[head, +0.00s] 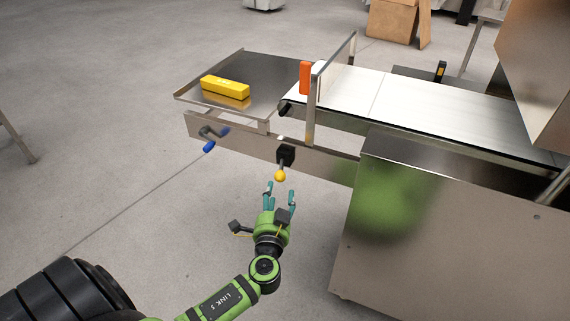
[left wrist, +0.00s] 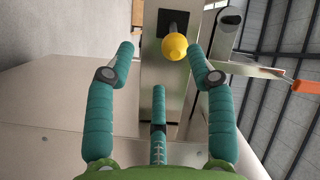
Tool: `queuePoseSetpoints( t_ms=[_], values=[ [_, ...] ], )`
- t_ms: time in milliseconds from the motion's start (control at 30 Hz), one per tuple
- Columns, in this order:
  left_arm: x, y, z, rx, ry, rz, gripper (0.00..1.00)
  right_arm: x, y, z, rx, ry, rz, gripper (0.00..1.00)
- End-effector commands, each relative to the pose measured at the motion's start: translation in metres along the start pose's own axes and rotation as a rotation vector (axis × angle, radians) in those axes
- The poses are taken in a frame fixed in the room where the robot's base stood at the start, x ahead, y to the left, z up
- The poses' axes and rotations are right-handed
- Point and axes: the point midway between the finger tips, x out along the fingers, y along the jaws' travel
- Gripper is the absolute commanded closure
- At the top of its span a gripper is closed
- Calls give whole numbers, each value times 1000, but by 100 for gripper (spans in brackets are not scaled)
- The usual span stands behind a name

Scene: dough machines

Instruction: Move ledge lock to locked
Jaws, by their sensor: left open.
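The ledge lock is most likely the small lever with a yellow knob (head: 280,176) on a black mount (head: 286,155), fixed to the side rail under the ledge. The knob hangs below the mount in the head view. It also shows in the left wrist view as a yellow ball (left wrist: 174,46) on a dark shaft. My left gripper (head: 279,190) is open just below the knob, fingers pointing towards it. In the left wrist view the knob lies between and beyond the open fingertips (left wrist: 161,60), with no visible contact. My right gripper is not in view.
A metal ledge tray (head: 262,72) holds a yellow block (head: 225,87). A blue-handled crank (head: 209,146) sits on the rail to the left. An orange handle (head: 305,78) stands by the white conveyor belt (head: 400,99). A metal cabinet (head: 450,220) stands right of my left gripper. Open floor lies left.

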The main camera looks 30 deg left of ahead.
Motion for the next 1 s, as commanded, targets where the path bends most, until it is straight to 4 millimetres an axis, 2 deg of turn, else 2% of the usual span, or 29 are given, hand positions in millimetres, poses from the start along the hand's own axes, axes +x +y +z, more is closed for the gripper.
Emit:
queuePoseSetpoints(
  t_ms=[167,500,633,900,933,1000],
  values=[
    [12,-12,-8,-2,18,-32,45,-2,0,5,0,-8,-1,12],
    [61,-11,-8,-1,16,-28,45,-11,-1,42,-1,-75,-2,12],
    [69,-11,-8,-3,15,-27,45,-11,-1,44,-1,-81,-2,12],
    [71,-10,-7,-3,14,-26,45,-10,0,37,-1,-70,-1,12],
    [71,-10,-7,-3,14,-26,53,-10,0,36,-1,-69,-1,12],
    [71,-10,-7,-3,14,-26,81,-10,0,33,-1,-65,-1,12]
  ],
)
